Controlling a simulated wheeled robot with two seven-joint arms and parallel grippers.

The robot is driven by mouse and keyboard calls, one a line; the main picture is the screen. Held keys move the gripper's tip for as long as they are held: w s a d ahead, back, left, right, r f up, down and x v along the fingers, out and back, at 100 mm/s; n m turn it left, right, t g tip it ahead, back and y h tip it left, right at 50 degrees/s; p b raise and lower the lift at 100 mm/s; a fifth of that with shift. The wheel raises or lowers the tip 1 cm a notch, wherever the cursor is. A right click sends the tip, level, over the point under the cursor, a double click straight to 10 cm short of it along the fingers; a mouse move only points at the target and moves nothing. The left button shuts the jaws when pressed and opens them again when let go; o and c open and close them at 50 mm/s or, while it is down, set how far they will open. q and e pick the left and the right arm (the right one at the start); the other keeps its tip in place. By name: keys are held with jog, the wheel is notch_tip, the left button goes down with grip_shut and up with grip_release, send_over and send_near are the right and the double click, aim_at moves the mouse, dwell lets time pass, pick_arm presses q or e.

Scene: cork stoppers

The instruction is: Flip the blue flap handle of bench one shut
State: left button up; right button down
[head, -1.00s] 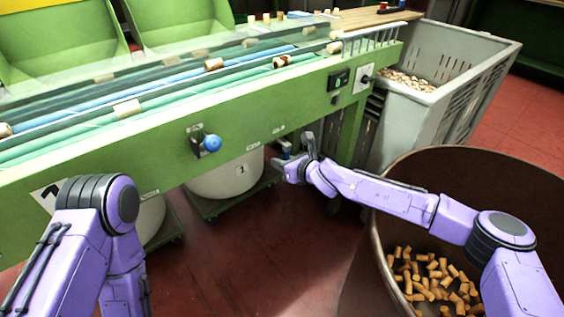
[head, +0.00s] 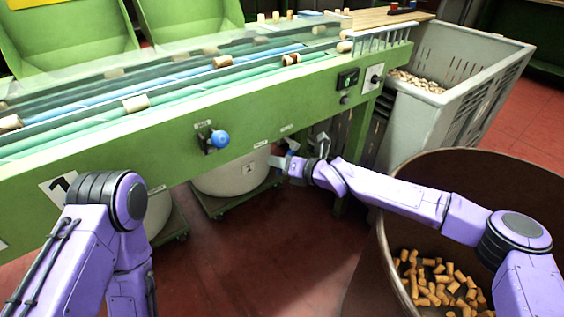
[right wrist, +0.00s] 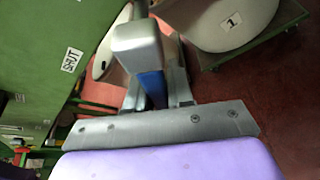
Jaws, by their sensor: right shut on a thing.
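Bench one is the long green bench (head: 110,163) with a "1" plate on its front. The blue flap handle (head: 293,146) shows as a small blue bit below the bench's front edge, mostly hidden by my right gripper (head: 283,160). In the right wrist view the blue handle (right wrist: 153,88) lies between the fingers of my right gripper (right wrist: 155,75), which is shut on it. A grey block-like part (right wrist: 137,45) is in front of it there. A small label (right wrist: 71,60) is on the green face beside it. My left arm shows at the lower left, its gripper out of view.
A round blue knob (head: 220,139) sticks out of the bench front. A white bin (head: 232,178) marked 1 stands on a green dolly below. A brown drum (head: 450,172) with corks is at the right, under my right arm. A grey crate (head: 405,130) stands behind it.

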jog(key=shift+a+r, duration=0.1)
dwell(0.5)
jog(key=c, duration=1.1)
grip_release()
jog(key=p+v, duration=0.1)
jog(key=v, duration=0.9)
jog(key=shift+s+d, duration=0.2)
jog(key=shift+d, duration=0.05)
